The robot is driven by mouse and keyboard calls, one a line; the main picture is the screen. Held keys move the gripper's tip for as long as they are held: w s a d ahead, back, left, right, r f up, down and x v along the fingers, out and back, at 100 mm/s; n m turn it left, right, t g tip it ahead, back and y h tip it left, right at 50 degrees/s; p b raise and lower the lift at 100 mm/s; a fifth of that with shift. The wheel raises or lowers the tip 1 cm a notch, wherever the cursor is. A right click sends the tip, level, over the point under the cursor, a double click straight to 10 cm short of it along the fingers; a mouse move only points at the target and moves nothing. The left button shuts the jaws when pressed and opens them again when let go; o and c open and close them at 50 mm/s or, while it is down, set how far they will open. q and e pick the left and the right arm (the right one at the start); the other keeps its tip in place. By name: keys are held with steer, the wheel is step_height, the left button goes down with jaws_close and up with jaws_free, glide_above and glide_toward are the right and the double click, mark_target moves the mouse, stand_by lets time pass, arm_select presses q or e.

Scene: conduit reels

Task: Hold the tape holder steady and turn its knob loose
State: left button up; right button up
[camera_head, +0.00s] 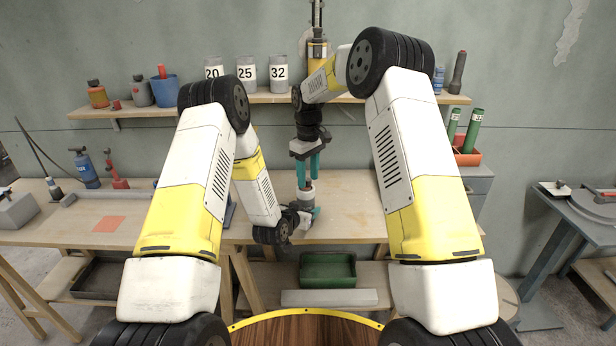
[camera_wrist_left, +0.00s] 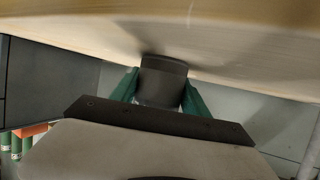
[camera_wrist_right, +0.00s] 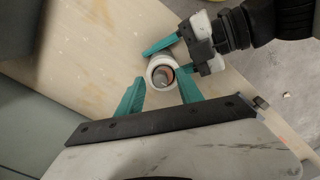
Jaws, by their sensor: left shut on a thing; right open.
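The tape holder (camera_head: 306,198) is a small grey and white cylinder standing on the wooden bench. In the right wrist view I look down on its pale round rim (camera_wrist_right: 152,70), with the small knob (camera_wrist_right: 163,76) inside the reddish middle. My left gripper (camera_head: 311,211) reaches in low from the side and is shut on the holder's body. The left wrist view shows the dark grey body (camera_wrist_left: 162,82) between its teal fingers. My right gripper (camera_wrist_right: 160,80) points down above the holder, open, with its fingers spread on either side of the knob. I cannot tell whether they touch anything.
The wooden bench (camera_head: 350,200) is clear to the right of the holder. An orange patch (camera_head: 109,224) lies on the bench at left. A shelf (camera_head: 340,98) with numbered cans runs along the wall behind. A green bin (camera_head: 327,270) sits below the bench.

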mark_target(308, 179)
step_height(308, 179, up, 12)
stand_by(0.4)
steer(key=shift+f, duration=0.1)
arm_select(q)
steer(key=o, duration=1.7)
